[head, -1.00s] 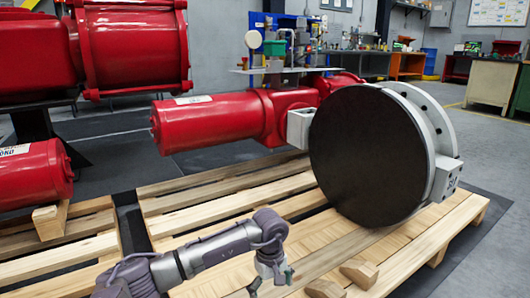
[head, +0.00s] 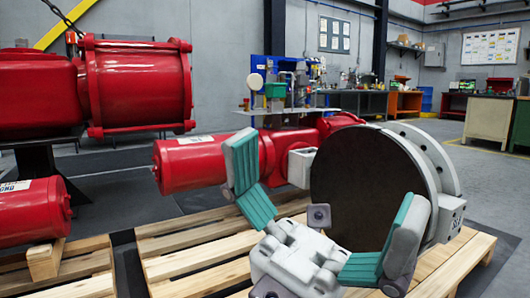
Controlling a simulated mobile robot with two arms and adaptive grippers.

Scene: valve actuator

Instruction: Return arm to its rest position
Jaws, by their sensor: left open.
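My left gripper (head: 300,222) is large in the head view, at the lower middle. Its two teal-padded fingers are spread wide and nothing is between them. It is seen in front of the valve actuator's round dark disc (head: 362,190) and red cylinder (head: 200,163), covering part of both. I cannot tell how far it is from the disc. The rest of my left arm is mostly out of the frame below. My right gripper is not in view.
The actuator rests on a wooden pallet (head: 180,238). Another red actuator (head: 137,85) stands at the left. A blue test bench (head: 290,95) and workbenches are behind. Grey floor (head: 478,182) is free at the right.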

